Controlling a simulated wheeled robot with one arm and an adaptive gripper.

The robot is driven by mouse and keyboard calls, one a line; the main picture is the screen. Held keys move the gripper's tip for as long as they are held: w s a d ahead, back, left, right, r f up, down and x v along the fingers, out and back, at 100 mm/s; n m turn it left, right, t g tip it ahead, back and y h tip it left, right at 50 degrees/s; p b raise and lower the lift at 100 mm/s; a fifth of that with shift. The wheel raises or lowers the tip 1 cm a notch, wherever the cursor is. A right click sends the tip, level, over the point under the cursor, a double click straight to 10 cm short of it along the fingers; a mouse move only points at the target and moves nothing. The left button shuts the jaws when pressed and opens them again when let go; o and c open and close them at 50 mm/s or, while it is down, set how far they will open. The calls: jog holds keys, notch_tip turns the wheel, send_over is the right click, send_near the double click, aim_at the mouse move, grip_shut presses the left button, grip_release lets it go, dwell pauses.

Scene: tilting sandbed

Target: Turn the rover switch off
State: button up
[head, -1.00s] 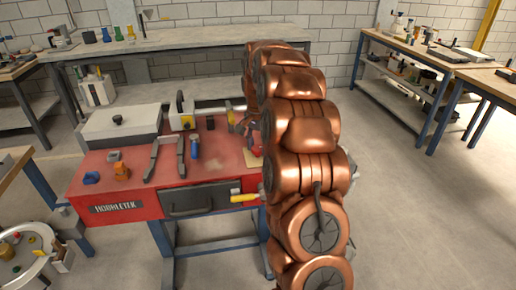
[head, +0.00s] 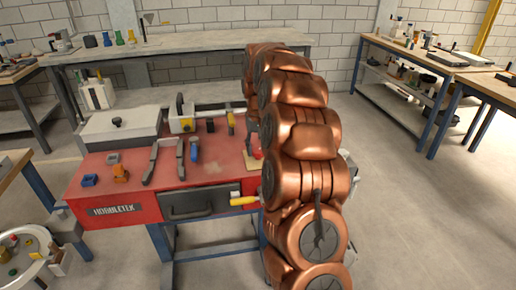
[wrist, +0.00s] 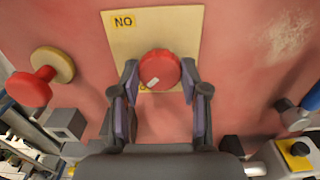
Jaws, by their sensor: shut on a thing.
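A round red knob (wrist: 160,68) with a short white mark sits on a tan plate (wrist: 122,35) on the red surface. I take it for the rover switch. A yellow label at the plate's top left reads "NO", which looks like ON upside down. Another label behind the knob is mostly covered. My gripper (wrist: 160,82) has one finger on each side of the knob and is shut on it. The white mark points to the lower left. In the head view the plate (head: 251,163) shows beside my arm, which hides most of my gripper.
A second red knob (wrist: 32,88) on a tan disc stands left of my gripper in the wrist view.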

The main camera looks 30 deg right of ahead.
aim_at(258, 150)
dwell(0.3)
jog(key=o, duration=1.1)
jog(key=shift+o, duration=0.2)
jog(key=shift+r, duration=0.1)
notch_tip(258, 150, up, 12)
dwell(0.4)
